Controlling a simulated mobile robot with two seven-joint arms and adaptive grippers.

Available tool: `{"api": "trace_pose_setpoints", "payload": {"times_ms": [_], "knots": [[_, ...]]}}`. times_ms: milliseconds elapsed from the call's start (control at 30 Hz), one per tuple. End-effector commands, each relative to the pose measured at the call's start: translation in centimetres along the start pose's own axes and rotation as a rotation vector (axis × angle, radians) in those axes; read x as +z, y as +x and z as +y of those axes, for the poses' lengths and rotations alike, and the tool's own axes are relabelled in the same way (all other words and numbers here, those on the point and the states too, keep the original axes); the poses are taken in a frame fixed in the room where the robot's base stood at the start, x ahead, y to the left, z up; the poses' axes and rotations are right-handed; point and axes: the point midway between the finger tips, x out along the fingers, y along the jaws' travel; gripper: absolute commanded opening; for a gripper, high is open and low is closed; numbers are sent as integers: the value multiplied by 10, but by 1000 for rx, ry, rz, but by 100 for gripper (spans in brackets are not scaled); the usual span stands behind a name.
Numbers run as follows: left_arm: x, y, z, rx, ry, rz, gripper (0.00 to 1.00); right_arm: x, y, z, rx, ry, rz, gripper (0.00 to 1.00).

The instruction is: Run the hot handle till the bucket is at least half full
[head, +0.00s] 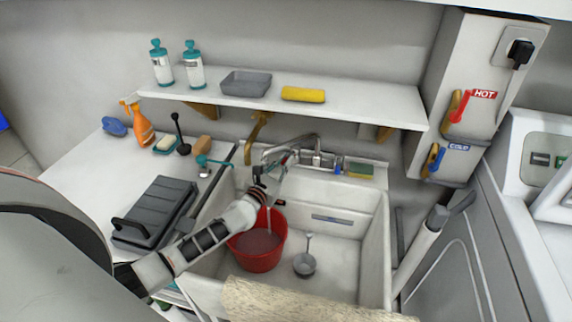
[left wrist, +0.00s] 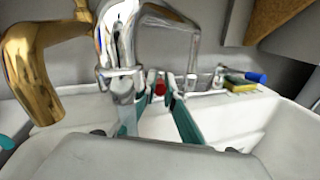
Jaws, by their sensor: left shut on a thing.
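A red bucket (head: 262,264) stands upright in the left part of the white sink (head: 345,200). Water (head: 256,242) shows inside it, below the rim; its exact depth is hard to judge. A thin pale stream appears to fall into the bucket from the chrome faucet (head: 292,146). My left gripper (head: 282,166) reaches over the bucket to the faucet. In the left wrist view its teal fingers (left wrist: 160,106) are shut on the red-marked hot handle (left wrist: 160,88), the faucet body (left wrist: 118,45) close by. My right gripper is out of view.
A brass spout (head: 255,132) stands left of the faucet. A metal ladle (head: 305,264) lies in the sink right of the bucket. A grey case (head: 155,210) sits on the left counter. Red HOT (head: 461,106) and blue COLD (head: 434,160) wall levers are at right.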

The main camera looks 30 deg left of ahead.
Motion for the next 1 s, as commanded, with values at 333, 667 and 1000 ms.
{"api": "trace_pose_setpoints", "payload": {"times_ms": [333, 667, 1000], "knots": [[0, 0, -1, 0, 0, 1, 26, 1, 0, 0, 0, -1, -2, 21], [0, -4, -1, 0, 0, 1, 26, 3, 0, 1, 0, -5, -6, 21], [-1, -59, -1, -1, 0, 3, 26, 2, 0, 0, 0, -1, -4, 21]]}}
